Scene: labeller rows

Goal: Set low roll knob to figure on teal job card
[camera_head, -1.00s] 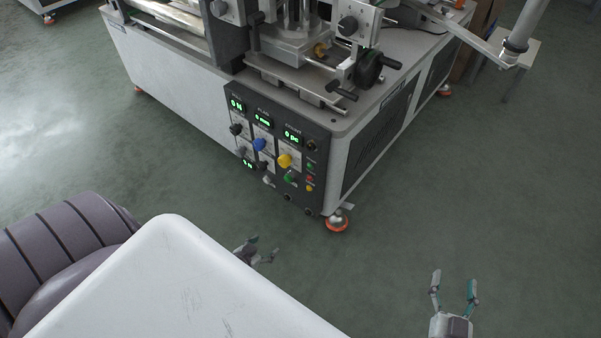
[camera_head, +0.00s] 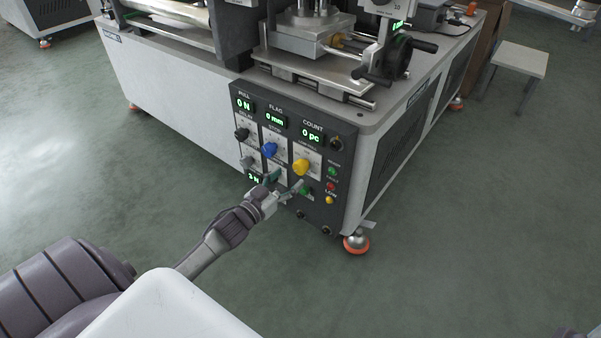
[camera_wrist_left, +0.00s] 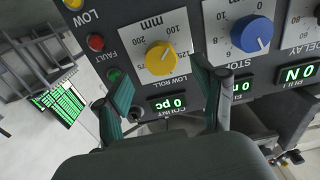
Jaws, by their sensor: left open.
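The yellow low roll knob (camera_head: 301,167) is on the right of the machine's front control panel. The left wrist view shows it upside down, the yellow knob (camera_wrist_left: 160,57) on a pale plate marked LOW ROLL with a mm scale. I cannot read its pointer surely. My left gripper (camera_head: 287,181) is open and empty in front of the panel, just below and left of the knob. In the wrist view its two teal fingers (camera_wrist_left: 164,98) are spread below the knob, apart from it. I cannot make out a teal job card in either current view.
The blue stop knob (camera_head: 269,150) is beside the yellow one. A count display (camera_wrist_left: 166,105) reads 0 pc. Small lamps and a green knob (camera_head: 305,190) lie near the fingers. A stool (camera_head: 520,60) stands far right.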

